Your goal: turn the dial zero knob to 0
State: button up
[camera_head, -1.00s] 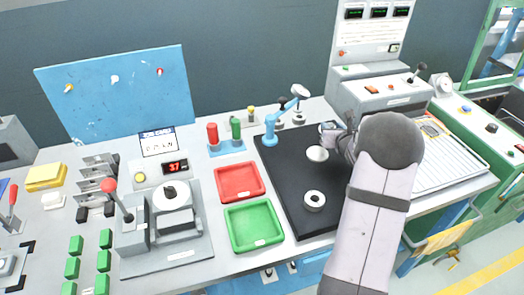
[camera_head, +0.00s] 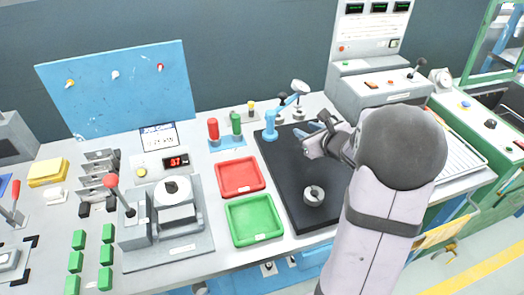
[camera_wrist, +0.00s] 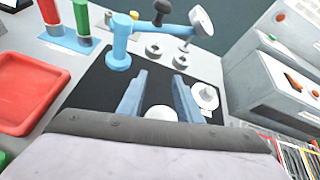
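My gripper (camera_head: 313,127) is open and empty above the black mat (camera_head: 285,165). In the wrist view its two blue-grey fingers (camera_wrist: 160,76) stand apart, with a white round part (camera_wrist: 161,113) seen between them, lower down. A blue stand (camera_head: 270,128) with a jointed arm carries a white round dial (camera_head: 300,87); the dial also shows in the wrist view (camera_wrist: 201,20), beyond the fingertips. A black knob (camera_wrist: 160,8) is near that stand's arm. No label shows which knob is the dial zero knob, and no zero mark is readable. My gripper touches no knob.
A white disc (camera_head: 173,189) with a black pointer is on the grey fixture at left, below a red display (camera_head: 178,162). Red (camera_head: 240,189) and green (camera_head: 238,216) trays lie left of the mat. A grey ring (camera_head: 314,195) lies on the mat. A grey machine (camera_head: 375,95) stands behind right.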

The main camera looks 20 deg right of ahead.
jog(key=a+n+y, duration=0.1)
jog(key=a+n, duration=0.1)
jog(key=a, duration=0.1)
jog(key=s+a+n+g+y+p, duration=0.1)
jog(key=a+n, duration=0.1)
jog(key=a, duration=0.1)
jog(key=s+a+r+n+y+p, duration=0.1)
jog(key=a, duration=0.2)
jog(key=shift+n+g, duration=0.4)
jog(key=shift+s+a+f+n+g+y+p, duration=0.1)
jog(key=shift+s+a+n+g+y+p, duration=0.25)
jog(key=shift+s+a+n, duration=0.55)
jog(key=shift+s+a+r+n+g+y+p, duration=0.1)
jog(key=shift+s+a+n+g+y+p, duration=0.3)
jog(key=shift+a+n, duration=0.8)
jog(key=shift+s+a+f+n+g+y+p, duration=0.2)
jog(key=shift+s+a+n+g, duration=0.45)
jog(key=shift+a, duration=0.8)
jog(key=shift+s+r, duration=0.1)
jog(key=shift+s, duration=0.1)
